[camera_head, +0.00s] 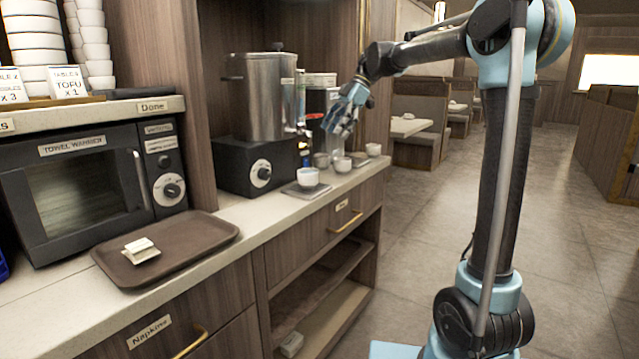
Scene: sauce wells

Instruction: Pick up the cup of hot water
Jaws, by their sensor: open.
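A small white cup (308,178) stands upright on a dark drip tray (318,191) in front of the steel urn (268,98). Its contents are too small to make out, so I cannot tell whether it holds hot water. Two more white cups, a middle one (342,165) and a right one (373,150), stand farther right on the counter. My gripper (338,128) is open and empty, pointing down above the counter, up and to the right of the cup on the drip tray. It appears apart from all the cups.
A towel warmer (85,185) and a brown tray (190,238) with a folded white item (141,252) are at left. The urn sits on a black base (235,168) with a dial. Greyish containers (321,160) stand behind the cups. Open floor (415,240) lies right of the counter.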

